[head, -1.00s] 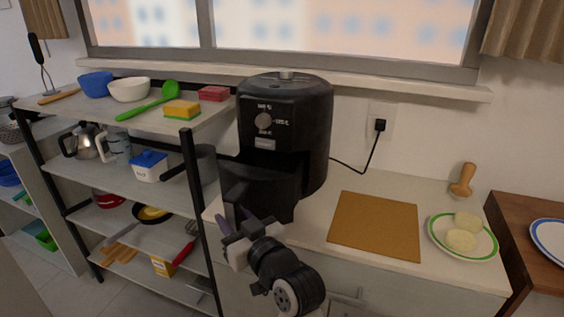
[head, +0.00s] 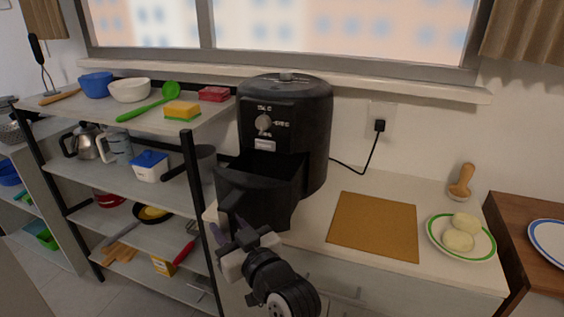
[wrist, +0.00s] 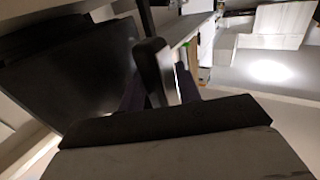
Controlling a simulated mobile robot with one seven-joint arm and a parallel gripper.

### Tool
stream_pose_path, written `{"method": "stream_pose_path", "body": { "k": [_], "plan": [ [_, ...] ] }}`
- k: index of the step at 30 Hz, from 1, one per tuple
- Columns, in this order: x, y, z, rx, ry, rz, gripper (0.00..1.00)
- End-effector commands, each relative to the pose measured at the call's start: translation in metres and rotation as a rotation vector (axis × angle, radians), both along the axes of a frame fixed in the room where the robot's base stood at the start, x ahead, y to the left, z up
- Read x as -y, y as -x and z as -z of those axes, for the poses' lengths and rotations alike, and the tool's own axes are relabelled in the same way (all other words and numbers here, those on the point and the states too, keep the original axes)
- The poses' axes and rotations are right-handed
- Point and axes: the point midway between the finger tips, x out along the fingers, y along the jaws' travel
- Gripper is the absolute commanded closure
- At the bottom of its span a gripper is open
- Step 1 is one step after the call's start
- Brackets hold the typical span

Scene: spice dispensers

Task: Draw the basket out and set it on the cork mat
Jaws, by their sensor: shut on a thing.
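The black air fryer (head: 312,120) stands upright on the counter below the window. Its black basket (head: 262,208) is drawn well forward out of the body, and its open top shows. The basket's rear end appears to be still inside the body. My gripper (head: 232,232) is shut on the basket's handle (head: 231,203) at the front. In the wrist view the handle (wrist: 152,68) stands between the two fingers, and the basket's dark wall (wrist: 85,95) fills the left. The tan cork mat (head: 375,226) lies flat and bare on the counter, right of the air fryer.
A plate (head: 485,250) with two pale round pieces lies right of the mat, with a wooden tool (head: 461,183) behind it. A cord runs from the air fryer to a wall plug (head: 380,126). A shelf rack (head: 192,180) with kitchenware stands close on the left.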

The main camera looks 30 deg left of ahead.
Motion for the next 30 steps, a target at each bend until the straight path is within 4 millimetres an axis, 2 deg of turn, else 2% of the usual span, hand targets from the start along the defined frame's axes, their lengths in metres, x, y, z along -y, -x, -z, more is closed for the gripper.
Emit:
{"method": "stream_pose_path", "body": {
  "k": [30],
  "plan": [
    [0.0006,0.0091,-0.0010,-0.002,-0.001,-0.011,1.00]
  ]
}}
